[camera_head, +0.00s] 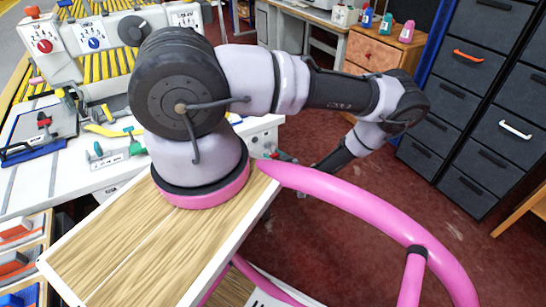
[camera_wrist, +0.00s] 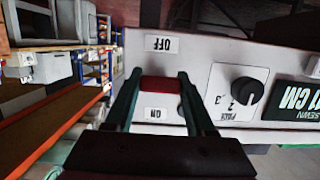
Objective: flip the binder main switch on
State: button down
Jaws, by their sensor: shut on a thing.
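In the wrist view a white control panel (camera_wrist: 208,58) fills the middle and right, its lettering upside down. The binder main switch (camera_wrist: 161,86) is a red piece on it, between an OFF label (camera_wrist: 165,44) above and an ON label (camera_wrist: 156,114) below. My gripper (camera_wrist: 160,77) has its two dark green fingers on either side of the red piece and is shut on it. Which way the switch is set I cannot tell. In the head view my arm reaches down to the front of a white machine (camera_head: 262,137); the gripper itself does not show clearly there.
A black dial (camera_wrist: 246,91) sits right of the switch. In the head view a pink rail (camera_head: 370,203) curves across the front right. Grey drawer cabinets (camera_head: 475,90) stand at the right, and a wooden cabinet (camera_head: 378,50) at the back. Red floor between them is open.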

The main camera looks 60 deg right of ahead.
aim_at(270, 149)
notch_tip(270, 149, up, 2)
jog(key=g+y, duration=0.2)
jog(key=g, duration=0.2)
jog(key=shift+r, duration=0.15)
jog(key=shift+w+d+r+g+y, duration=0.1)
jog(key=shift+r+g+y, duration=0.3)
jog(key=shift+g, duration=0.3)
jog(key=shift+w+r+g+y, duration=0.15)
jog(key=shift+g+y, duration=0.3)
jog(key=shift+g, duration=0.25)
jog(key=shift+d+r+g+y, duration=0.1)
jog(key=shift+r+g+y, duration=0.3)
jog(key=shift+g, duration=0.3)
jog(key=shift+c, duration=1.2)
grip_release()
jog(key=v, duration=1)
jog(key=shift+r, duration=0.35)
